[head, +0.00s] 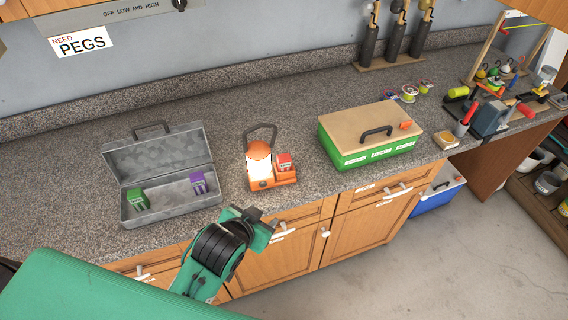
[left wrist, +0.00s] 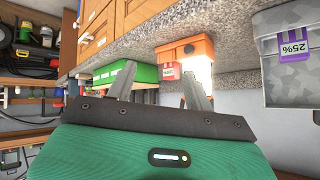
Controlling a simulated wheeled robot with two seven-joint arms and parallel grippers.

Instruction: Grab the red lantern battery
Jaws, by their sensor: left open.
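The red lantern battery (head: 284,161) sits upright in the base of the lit orange lantern (head: 262,184), to the right of its glowing lamp. In the left wrist view the battery (left wrist: 168,73) shows beyond the fingers, against the orange base (left wrist: 187,49). My left gripper (head: 256,222) is open and empty, in front of the counter edge and apart from the battery. In the wrist view its two fingers (left wrist: 157,72) are spread. My right gripper is not in view.
An open grey metal box (head: 172,211) with a green battery (head: 137,199) and a purple battery (head: 198,183) stands left of the lantern. A green box with a tan lid (head: 360,126) stands to its right. Bare granite counter (head: 300,95) lies behind; wooden drawers (head: 300,215) are below.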

